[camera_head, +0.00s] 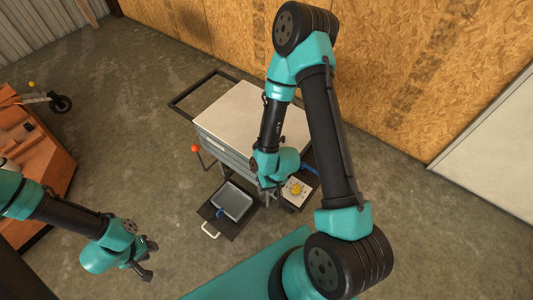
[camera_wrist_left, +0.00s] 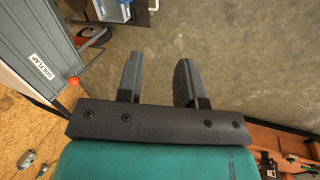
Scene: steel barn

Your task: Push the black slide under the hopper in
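The hopper (camera_head: 245,108) is a grey box with a pale flat top. The black slide (camera_head: 231,231) sticks out at its front, low down, with a pale handle (camera_head: 210,231) at its outer edge. A grey tray (camera_head: 236,200) rests on the slide. The slide's end with the handle (camera_wrist_left: 153,5) shows at the top of the left wrist view. My left gripper (camera_head: 150,260) is open and empty, apart from the slide, to its lower left. My right gripper (camera_head: 268,184) is beside the hopper's front, right of the tray; its fingers are too small to read.
A red ball knob (camera_head: 195,149) sticks out on the hopper's left. A dark shelf on the right holds a pale plate with a yellow piece (camera_head: 296,189). An orange machine (camera_head: 35,150) stands at the left.

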